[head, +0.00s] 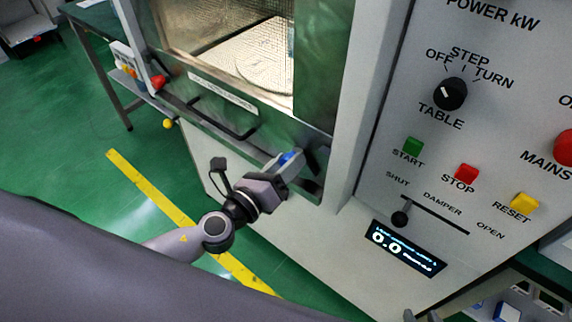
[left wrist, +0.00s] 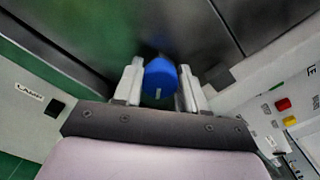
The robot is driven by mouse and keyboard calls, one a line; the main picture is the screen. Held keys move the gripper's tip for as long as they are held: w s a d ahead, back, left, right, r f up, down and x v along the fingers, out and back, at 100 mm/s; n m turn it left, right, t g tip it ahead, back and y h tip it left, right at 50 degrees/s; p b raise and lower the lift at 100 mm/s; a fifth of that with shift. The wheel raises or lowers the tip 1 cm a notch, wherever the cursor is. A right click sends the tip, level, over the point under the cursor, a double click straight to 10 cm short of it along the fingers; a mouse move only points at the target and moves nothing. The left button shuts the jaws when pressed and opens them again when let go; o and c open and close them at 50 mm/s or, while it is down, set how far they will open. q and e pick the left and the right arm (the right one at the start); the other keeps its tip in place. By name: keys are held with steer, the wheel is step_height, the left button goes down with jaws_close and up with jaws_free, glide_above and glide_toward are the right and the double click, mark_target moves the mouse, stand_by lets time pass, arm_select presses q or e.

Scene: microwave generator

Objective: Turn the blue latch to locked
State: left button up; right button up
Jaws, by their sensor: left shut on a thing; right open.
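The blue latch (head: 288,157) is a round knob low on the right side of the microwave's door. In the left wrist view the blue latch (left wrist: 160,78) sits between the two pale fingers of my left gripper (left wrist: 160,88), with a short white mark on its face. My left gripper (head: 287,164) is shut on it and covers much of it in the head view. A dark part beside the latch shows at the door's edge. Whether the latch is locked cannot be read from these views.
The door has a black handle bar (head: 222,118) and a mesh window. The control panel on the right carries a table knob (head: 450,93), a green start button (head: 413,146), a red stop button (head: 466,173) and a damper lever (head: 400,218). Green floor lies open at left.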

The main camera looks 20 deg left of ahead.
arm_select(q)
steer(key=n+b, duration=0.1)
steer(key=n, duration=0.2)
steer(key=shift+f+n, duration=0.1)
steer(key=shift+n, duration=0.2)
steer(key=n+b, duration=0.1)
steer(key=n, duration=0.3)
steer(key=shift+a+n, duration=0.1)
steer(key=shift+n, duration=0.2)
steer(key=n, duration=0.3)
steer(key=shift+n+p, duration=0.65)
steer(key=shift+n, duration=1.85)
steer(key=o, duration=1.1)
steer(key=shift+c, duration=0.2)
steer(key=shift+s+f, duration=0.1)
steer(key=v, duration=0.7)
steer(key=shift+b, duration=0.4)
